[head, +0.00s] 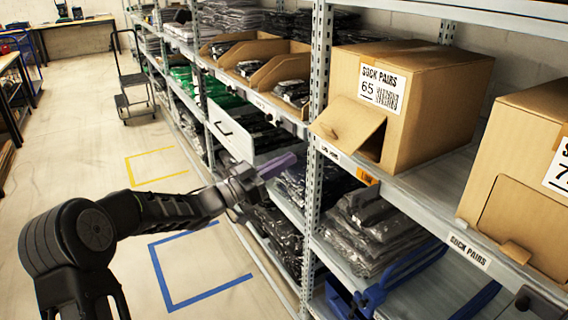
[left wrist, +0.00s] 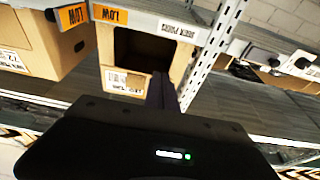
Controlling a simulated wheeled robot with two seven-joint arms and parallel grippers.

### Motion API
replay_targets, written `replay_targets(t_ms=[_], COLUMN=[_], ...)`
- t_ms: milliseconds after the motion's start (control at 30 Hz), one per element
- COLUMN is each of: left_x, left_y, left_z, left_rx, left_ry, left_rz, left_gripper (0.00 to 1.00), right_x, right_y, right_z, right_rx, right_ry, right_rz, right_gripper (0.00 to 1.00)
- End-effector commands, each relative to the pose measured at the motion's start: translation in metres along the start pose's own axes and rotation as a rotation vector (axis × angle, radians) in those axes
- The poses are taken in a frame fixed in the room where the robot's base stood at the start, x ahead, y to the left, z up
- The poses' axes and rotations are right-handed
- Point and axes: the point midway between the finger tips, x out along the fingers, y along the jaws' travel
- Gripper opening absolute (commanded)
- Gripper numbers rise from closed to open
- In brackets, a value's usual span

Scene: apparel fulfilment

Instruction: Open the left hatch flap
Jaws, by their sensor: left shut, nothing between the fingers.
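The left cardboard sock box (head: 435,110), marked 65, stands on the shelf. Its front hatch flap (head: 346,122) is swung outward from its upper edge, and a dark opening shows beneath it. In the left wrist view, which is upside down, the dark opening (left wrist: 140,47) shows in the box (left wrist: 188,58). My left gripper (head: 282,164) is shut and empty, left of and below the flap, apart from it. Its fingers (left wrist: 164,90) also show in the left wrist view.
A second box (head: 525,115) stands at right, its flap (head: 523,225) shut against its front. The shelf edge (head: 410,212) and metal upright (head: 318,110) are close to my left gripper. Blue frame parts (head: 405,262) are below. The aisle floor (head: 90,130) is mostly clear.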

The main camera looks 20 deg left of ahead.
Motion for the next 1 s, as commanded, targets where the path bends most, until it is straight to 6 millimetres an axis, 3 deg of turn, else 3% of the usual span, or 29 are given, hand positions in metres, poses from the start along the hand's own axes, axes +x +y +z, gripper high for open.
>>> replay_targets(t_ms=[167, 633, 1000], left_x=[0.015, 0.087, 0.099], left_y=[0.001, 0.001, 0.000], left_z=[-0.001, 0.000, 0.001], left_rx=[-0.001, -0.001, 0.000], left_ry=[0.001, 0.001, -0.001], left_rz=[0.002, 0.001, -0.001], left_gripper=[0.00, 0.00, 0.00], right_x=[-0.003, -0.011, -0.012], right_y=[-0.001, -0.004, -0.005], right_z=[0.000, 0.000, 0.000], right_rx=[0.000, 0.001, 0.001], right_ry=[0.000, 0.000, 0.000], right_rz=[0.000, 0.000, 0.000], right_gripper=[0.36, 0.36, 0.36])
